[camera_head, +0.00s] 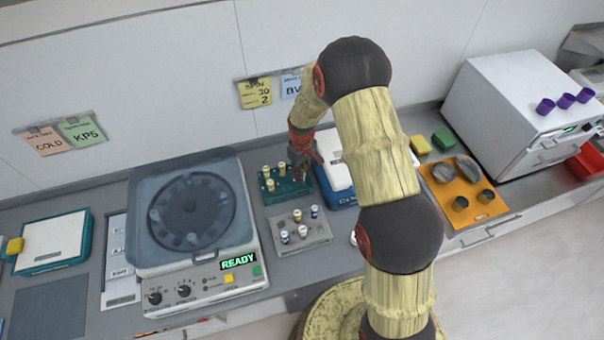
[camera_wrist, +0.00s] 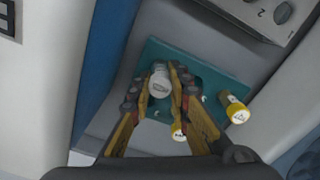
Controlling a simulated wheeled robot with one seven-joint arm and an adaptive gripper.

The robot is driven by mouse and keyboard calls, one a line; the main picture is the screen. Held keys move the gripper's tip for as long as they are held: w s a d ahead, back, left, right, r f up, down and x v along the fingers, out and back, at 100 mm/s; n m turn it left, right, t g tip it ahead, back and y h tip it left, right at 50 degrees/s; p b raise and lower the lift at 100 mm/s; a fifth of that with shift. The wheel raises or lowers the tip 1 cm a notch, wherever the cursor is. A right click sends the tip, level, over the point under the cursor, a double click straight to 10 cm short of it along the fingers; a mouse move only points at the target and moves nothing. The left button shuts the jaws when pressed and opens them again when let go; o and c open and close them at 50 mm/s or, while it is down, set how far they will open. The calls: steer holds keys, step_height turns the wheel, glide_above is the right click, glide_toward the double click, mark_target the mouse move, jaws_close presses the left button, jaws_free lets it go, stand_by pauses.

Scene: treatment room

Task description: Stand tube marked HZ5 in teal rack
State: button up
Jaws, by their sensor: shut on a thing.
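My gripper (camera_head: 302,170) is over the rack's right part. In the wrist view my gripper is shut on a tube with a pale grey-white cap (camera_wrist: 159,82), over the teal rack (camera_wrist: 154,53). The held tube's mark is not readable. Its lower end is hidden, so I cannot tell whether it is seated.
The centrifuge (camera_head: 222,262) showing READY is to the left. A blue-and-white box (camera_head: 334,172) stands close on the right. An orange tray (camera_head: 470,218) lies farther right.

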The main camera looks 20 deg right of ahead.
steer(key=shift+f, duration=0.15)
steer(key=o, duration=1)
steer(key=shift+c, duration=0.2)
